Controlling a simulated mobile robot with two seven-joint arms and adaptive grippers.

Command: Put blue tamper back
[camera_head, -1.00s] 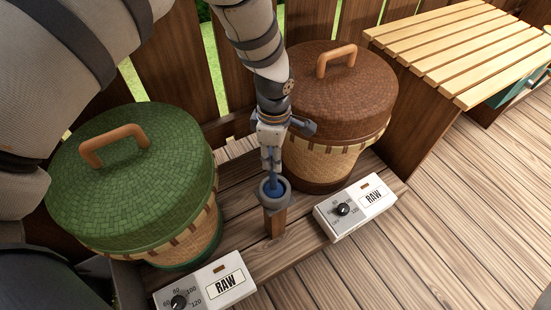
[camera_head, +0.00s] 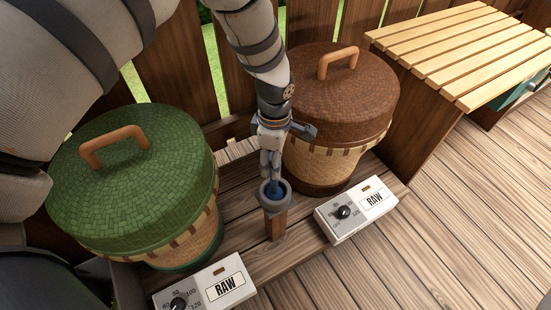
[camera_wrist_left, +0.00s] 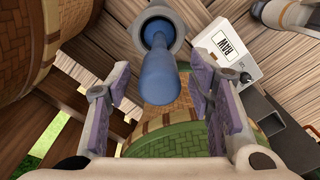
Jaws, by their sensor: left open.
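The blue tamper (camera_head: 273,190) stands in the grey round holder (camera_head: 283,205) on a wooden post between the two baskets. In the left wrist view the tamper (camera_wrist_left: 159,75) has its lower end inside the holder's ring (camera_wrist_left: 183,48), and its handle reaches toward me. My left gripper (camera_head: 270,172) is just above the holder in the head view. In the left wrist view its fingers (camera_wrist_left: 152,100) are apart on either side of the tamper's handle, with gaps showing on both sides.
A green-lidded basket (camera_head: 130,180) stands left and a brown-lidded basket (camera_head: 340,95) right of the holder. White RAW dial boxes sit at front left (camera_head: 205,287) and right (camera_head: 356,208). A slatted table (camera_head: 460,45) stands at back right. The deck at right is clear.

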